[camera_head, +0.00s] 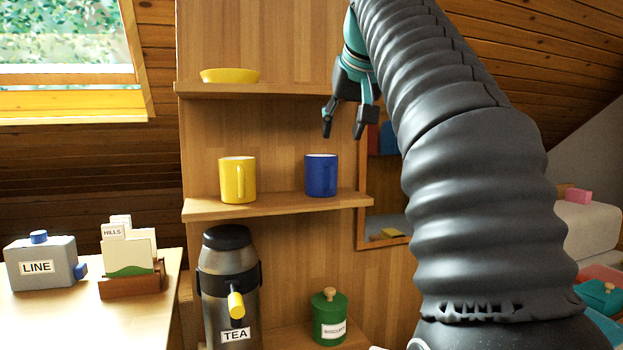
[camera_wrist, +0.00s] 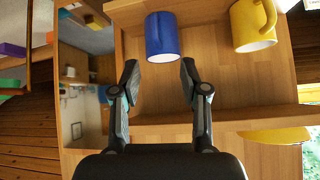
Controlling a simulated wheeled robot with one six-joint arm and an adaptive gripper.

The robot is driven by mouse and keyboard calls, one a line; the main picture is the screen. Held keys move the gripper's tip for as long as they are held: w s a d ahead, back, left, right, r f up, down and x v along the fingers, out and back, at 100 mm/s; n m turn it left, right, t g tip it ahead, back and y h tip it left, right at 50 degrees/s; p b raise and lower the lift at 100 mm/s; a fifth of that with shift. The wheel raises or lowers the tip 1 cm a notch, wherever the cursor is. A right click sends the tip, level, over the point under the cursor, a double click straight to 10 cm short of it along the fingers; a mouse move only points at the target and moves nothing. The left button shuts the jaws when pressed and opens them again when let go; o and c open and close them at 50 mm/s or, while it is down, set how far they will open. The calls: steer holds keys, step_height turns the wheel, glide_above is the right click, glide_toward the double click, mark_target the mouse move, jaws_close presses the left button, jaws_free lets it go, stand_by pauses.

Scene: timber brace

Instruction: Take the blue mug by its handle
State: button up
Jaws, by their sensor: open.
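The blue mug (camera_head: 321,176) stands upright on the middle wooden shelf, near its right end. No handle of it shows clearly in either view. In the wrist view the blue mug (camera_wrist: 162,38) appears upside down, just beyond and between the fingers. My gripper (camera_head: 343,134) is open and empty, above and to the right of the mug, apart from it. Its two fingers also show in the wrist view (camera_wrist: 158,72), spread apart with nothing between the tips.
A yellow mug (camera_head: 238,180) stands left of the blue one on the same shelf (camera_head: 275,206). A yellow bowl (camera_head: 230,75) sits on the upper shelf. Below are a tea dispenser (camera_head: 229,285) and a green biscuit jar (camera_head: 329,316). A mirror (camera_head: 385,228) is right of the shelf.

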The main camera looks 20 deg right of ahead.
glide_toward(333, 170)
steer(key=x, duration=0.5)
steer(key=shift+b+x, duration=0.4)
steer(key=shift+x, duration=2.2)
steer(key=shift+c, duration=0.3)
jaws_close()
